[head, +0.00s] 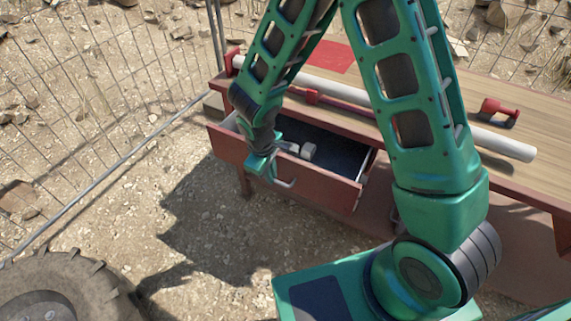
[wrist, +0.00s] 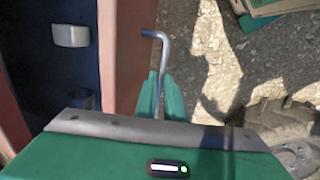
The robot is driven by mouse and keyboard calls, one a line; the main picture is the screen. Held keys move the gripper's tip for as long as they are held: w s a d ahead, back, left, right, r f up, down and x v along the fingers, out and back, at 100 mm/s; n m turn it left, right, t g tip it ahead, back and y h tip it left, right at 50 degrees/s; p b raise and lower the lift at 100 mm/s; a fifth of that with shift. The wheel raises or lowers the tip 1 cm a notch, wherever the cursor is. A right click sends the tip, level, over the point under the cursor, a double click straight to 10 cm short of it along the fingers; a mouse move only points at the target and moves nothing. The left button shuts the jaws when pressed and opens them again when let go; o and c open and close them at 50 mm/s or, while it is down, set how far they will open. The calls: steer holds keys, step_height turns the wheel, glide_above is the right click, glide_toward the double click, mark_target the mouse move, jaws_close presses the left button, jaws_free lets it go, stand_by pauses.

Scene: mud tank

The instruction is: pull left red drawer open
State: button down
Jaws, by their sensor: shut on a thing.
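The left red drawer (head: 325,187) stands pulled out from the workbench in the head view, its dark blue inside showing. My gripper (head: 264,168) is at the middle of the drawer front, shut on its metal handle (head: 286,183). In the wrist view the bent grey handle (wrist: 163,50) runs down between my green fingers (wrist: 160,92), beside the red drawer front (wrist: 122,55). A pale grey block (head: 308,151) lies in the drawer and also shows in the wrist view (wrist: 70,36). My arm hides part of the drawer.
The wooden bench top (head: 520,135) holds a long white pipe (head: 500,145) and a red tool (head: 498,110). A wire fence (head: 90,120) stands at the left. A large tyre (head: 60,290) is at the lower left. Bare gravel lies before the drawer.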

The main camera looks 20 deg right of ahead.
steer(key=s+a, duration=1)
steer(key=shift+s+a, duration=0.3)
steer(key=shift+s, duration=0.1)
steer(key=c, duration=1.8)
jaws_free()
steer(key=shift+c, duration=0.2)
steer(key=shift+r, duration=0.1)
step_height(320, 180, up, 10)
steer(key=s+a, duration=0.1)
steer(key=shift+s+a+r, duration=0.15)
steer(key=shift+r, duration=0.1)
